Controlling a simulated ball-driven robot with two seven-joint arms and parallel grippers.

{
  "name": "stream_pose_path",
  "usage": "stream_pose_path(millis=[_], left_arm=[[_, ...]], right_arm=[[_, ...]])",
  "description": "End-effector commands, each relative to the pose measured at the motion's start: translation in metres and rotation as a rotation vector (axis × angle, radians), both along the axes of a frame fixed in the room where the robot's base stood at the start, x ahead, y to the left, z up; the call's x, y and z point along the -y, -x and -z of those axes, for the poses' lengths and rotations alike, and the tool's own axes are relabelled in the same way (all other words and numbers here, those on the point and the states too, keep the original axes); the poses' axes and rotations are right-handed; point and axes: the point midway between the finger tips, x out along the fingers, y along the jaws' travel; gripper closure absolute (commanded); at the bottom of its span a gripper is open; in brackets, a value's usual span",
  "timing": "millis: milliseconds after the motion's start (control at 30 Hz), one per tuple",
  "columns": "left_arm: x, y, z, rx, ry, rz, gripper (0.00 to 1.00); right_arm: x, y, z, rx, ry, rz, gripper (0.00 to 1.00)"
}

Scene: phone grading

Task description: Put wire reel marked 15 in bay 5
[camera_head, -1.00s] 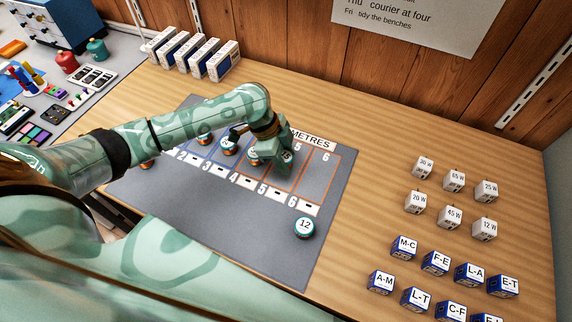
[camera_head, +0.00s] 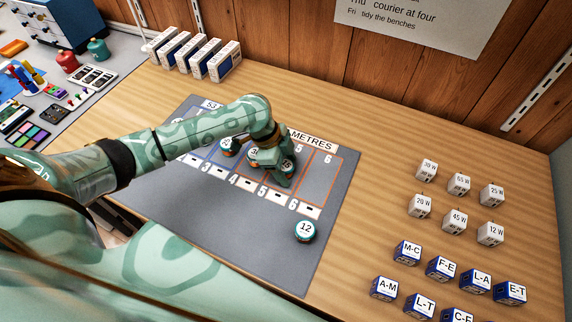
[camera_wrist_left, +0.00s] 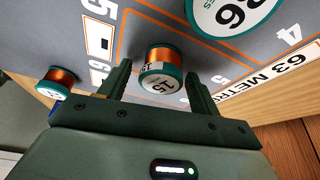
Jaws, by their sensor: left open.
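The wire reel marked 15 (camera_wrist_left: 162,72) has copper wire between teal flanges and a white label. In the left wrist view it stands between the two fingers of my left gripper (camera_wrist_left: 160,88), which is open with a gap visible on each side. In the head view the reel (camera_head: 289,163) is partly hidden by my left gripper (camera_head: 284,178). It appears to stand on the mat inside bay 5 (camera_wrist_left: 220,79), between that bay's orange lines. My right gripper is not in view.
A reel marked 36 (camera_wrist_left: 235,14) stands in the neighbouring bay 4. A reel marked 12 (camera_head: 306,231) stands on the grey mat (camera_head: 240,232) below bay 6. Small white and blue boxes stand at the right. Bay 6 (camera_head: 318,178) looks empty.

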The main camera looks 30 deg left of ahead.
Motion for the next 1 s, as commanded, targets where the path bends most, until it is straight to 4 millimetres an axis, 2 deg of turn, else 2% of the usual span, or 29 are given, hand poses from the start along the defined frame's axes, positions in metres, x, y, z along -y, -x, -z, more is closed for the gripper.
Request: stream_pose_path(millis=[300, 500, 667, 1000], left_arm=[[-0.025, 0.005, -0.065, 0.006, -0.003, 0.000, 0.37], [-0.039, 0.009, -0.099, 0.004, -0.002, -0.001, 0.37], [-0.044, 0.011, -0.110, 0.002, -0.001, 0.000, 0.37], [-0.044, 0.011, -0.112, 0.001, 0.000, 0.001, 0.37]], right_arm=[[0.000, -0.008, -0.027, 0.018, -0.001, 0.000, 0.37], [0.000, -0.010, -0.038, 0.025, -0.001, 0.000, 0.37], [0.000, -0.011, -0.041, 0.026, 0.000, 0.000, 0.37], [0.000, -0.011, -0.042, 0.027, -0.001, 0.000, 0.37]])
